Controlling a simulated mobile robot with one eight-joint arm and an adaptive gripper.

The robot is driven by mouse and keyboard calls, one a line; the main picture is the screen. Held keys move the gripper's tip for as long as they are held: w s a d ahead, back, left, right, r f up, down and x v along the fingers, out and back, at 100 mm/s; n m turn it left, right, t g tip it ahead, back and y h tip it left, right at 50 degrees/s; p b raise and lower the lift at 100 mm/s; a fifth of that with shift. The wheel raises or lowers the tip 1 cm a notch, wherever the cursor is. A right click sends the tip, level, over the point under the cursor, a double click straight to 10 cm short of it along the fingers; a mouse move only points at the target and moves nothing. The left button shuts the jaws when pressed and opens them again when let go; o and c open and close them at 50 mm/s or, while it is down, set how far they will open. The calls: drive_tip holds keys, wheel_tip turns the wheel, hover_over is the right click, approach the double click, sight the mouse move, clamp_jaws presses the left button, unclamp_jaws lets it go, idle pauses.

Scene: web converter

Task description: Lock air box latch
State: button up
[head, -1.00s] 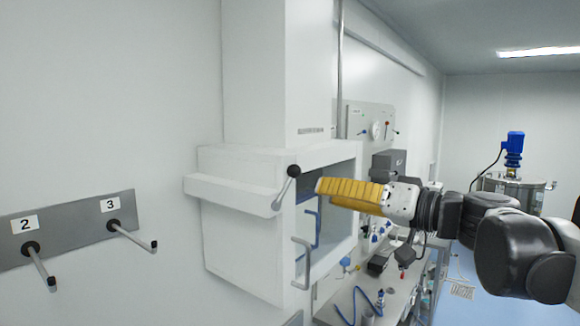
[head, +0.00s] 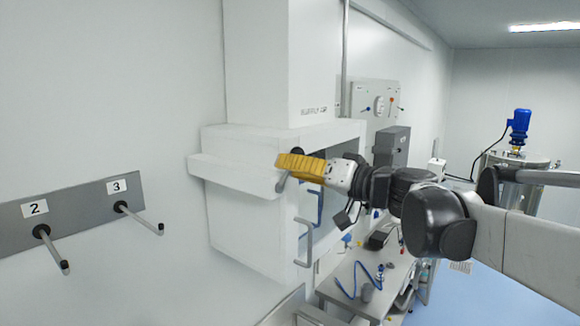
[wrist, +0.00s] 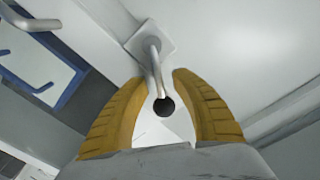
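The air box latch is a short grey lever (head: 281,185) with a black ball knob (head: 297,152), at the front edge of the white air box (head: 240,215). In the wrist view the lever (wrist: 152,62) comes from a small square plate, its black knob (wrist: 164,106) towards me. My gripper (head: 280,163) has yellow ribbed fingers and is at the latch, hiding part of it in the head view. In the wrist view my gripper (wrist: 160,78) is open, with the lever and knob between its fingers and a gap showing on both sides.
A grey U-shaped handle (head: 305,242) sticks out from the box front below the latch. A wall panel (head: 85,208) with two pegs is at the left. A workbench (head: 345,290) with a blue hose stands below right.

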clamp_jaws()
drive_tip(key=m, duration=0.1)
drive_tip(key=f+m+b, duration=0.1)
drive_tip(key=m, duration=0.1)
drive_tip(key=w+d+m+b, duration=0.1)
drive_tip(key=shift+f, duration=0.15)
unclamp_jaws()
drive_tip(key=shift+a, duration=0.1)
drive_tip(key=v, duration=1.2)
